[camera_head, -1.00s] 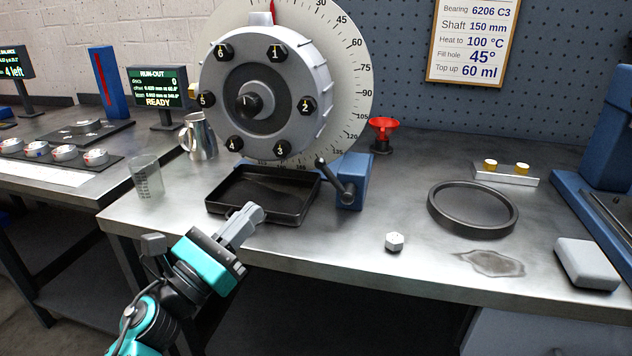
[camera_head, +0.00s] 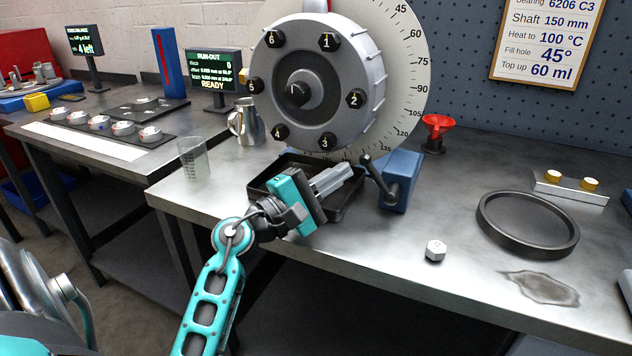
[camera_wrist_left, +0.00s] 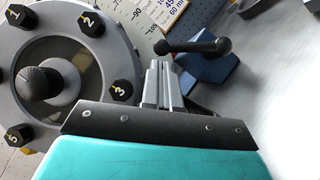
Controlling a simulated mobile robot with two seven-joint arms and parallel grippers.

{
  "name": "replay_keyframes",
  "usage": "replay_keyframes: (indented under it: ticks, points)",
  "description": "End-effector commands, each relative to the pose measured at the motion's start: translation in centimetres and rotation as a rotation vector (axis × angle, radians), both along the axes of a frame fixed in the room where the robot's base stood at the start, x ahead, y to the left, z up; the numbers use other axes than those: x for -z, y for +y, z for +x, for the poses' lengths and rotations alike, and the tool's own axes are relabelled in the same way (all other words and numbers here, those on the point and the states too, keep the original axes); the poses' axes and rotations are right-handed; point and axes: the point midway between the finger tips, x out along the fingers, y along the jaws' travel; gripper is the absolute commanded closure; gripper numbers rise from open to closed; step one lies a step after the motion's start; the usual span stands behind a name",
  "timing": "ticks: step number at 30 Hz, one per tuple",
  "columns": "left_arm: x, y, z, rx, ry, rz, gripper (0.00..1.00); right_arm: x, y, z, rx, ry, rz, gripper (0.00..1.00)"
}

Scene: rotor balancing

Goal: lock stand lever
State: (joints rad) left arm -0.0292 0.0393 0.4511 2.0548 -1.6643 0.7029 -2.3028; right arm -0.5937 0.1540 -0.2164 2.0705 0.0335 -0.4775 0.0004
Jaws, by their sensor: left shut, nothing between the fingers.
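The stand lever (camera_head: 379,178) is a dark bar with a ball end on the side of the blue stand block (camera_head: 403,180), below the right side of the rotor. It also shows in the left wrist view (camera_wrist_left: 193,46), just beyond my fingertips. My left gripper (camera_head: 346,170) is shut and empty, above the black tray and just left of the lever. In the left wrist view the closed fingers (camera_wrist_left: 158,68) point at the lever; I cannot tell whether they touch it. The grey rotor (camera_head: 313,85) with numbered black bolts stands in front of the dial. My right gripper is not in view.
The black tray (camera_head: 350,205) lies under the rotor. A clear beaker (camera_head: 193,160) and a metal jug (camera_head: 246,125) stand left. The bench front between is clear.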

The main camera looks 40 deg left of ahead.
Motion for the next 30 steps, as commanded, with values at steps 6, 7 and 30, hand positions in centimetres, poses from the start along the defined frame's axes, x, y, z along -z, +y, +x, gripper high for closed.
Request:
replay_keyframes:
  ticks: [6,7,30]
  points:
    - [-0.33,-0.36,1.15,0.0,0.0,-0.001,1.0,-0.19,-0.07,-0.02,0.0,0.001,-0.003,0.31]
    - [-0.32,-0.37,1.17,0.0,0.0,-0.001,1.0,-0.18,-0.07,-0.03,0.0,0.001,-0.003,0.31]
    - [-0.99,-0.75,1.2,0.002,0.018,0.072,1.0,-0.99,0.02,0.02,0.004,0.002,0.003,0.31]
